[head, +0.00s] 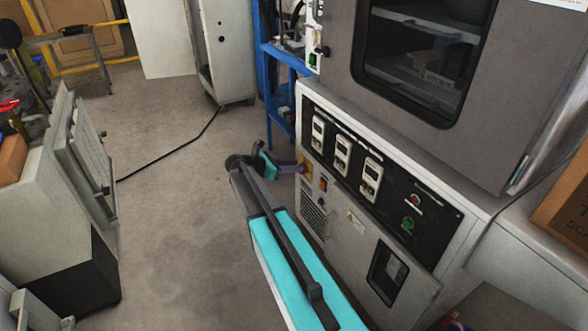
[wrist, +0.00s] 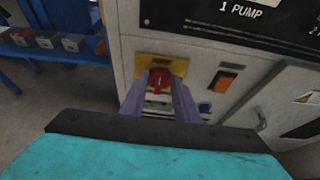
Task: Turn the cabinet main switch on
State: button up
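The main switch is a red rotary knob (wrist: 160,80) on a yellow plate (wrist: 178,66) on the cabinet's front panel. In the head view the switch (head: 305,166) shows small at the panel's left edge, partly covered by my gripper. My gripper (wrist: 159,90) has its two purple fingers apart, pointing at the panel, one on each side of the red knob. Whether the fingers touch the knob cannot be told. In the head view my gripper (head: 298,168) is right at the switch. The cabinet (head: 343,225) is light grey with a dark control panel above.
An orange rocker switch (wrist: 223,81) sits right of the main switch. The dark panel (head: 380,170) carries several white controllers and red and green buttons. A blue shelf (head: 272,95) stands left of the cabinet. A black cable (head: 170,150) crosses the open floor.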

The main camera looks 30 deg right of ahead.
jog(key=shift+d+f, duration=0.15)
jog(key=shift+d, duration=0.25)
grip_shut()
